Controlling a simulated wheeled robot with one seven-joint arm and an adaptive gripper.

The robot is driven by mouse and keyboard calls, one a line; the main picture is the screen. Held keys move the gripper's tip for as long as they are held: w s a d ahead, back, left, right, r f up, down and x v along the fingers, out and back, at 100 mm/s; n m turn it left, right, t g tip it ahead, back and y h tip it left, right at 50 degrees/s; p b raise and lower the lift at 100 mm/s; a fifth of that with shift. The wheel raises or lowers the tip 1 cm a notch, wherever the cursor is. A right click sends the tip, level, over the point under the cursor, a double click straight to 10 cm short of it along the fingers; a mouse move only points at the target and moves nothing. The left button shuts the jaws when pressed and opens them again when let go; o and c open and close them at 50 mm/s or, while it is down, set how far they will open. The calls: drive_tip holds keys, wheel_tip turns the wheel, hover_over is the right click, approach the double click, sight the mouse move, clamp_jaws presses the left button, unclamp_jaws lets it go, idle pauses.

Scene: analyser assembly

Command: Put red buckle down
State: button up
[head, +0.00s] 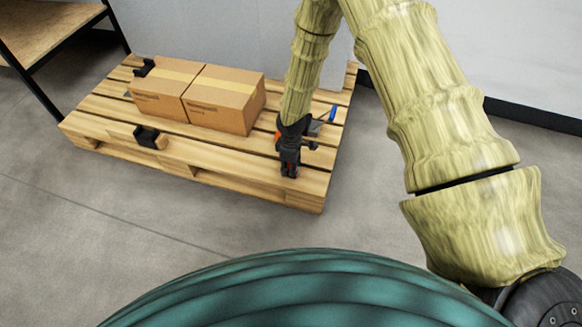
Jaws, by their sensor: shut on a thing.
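My gripper (289,170) is over the right front part of the wooden pallet (255,160), pointing down near the front boards. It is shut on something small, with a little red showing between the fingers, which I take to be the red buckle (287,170). Most of the buckle is hidden by the dark fingers. I cannot tell whether it touches the pallet.
Two cardboard boxes (223,98) stand side by side on the pallet, left of my gripper. Black brackets sit at the back left (144,67) and front edge (148,136). A blue-handled item (333,112) lies behind my gripper. Shelving (50,35) stands at upper left.

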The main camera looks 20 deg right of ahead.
drive_tip(key=shift+f, duration=0.55)
drive_tip(key=o, duration=0.9)
drive_tip(key=shift+f, duration=0.1)
drive_tip(key=shift+o, duration=0.7)
drive_tip(key=shift+s+f, duration=0.1)
drive_tip(key=shift+f, duration=0.1)
drive_tip(key=shift+r, duration=0.3)
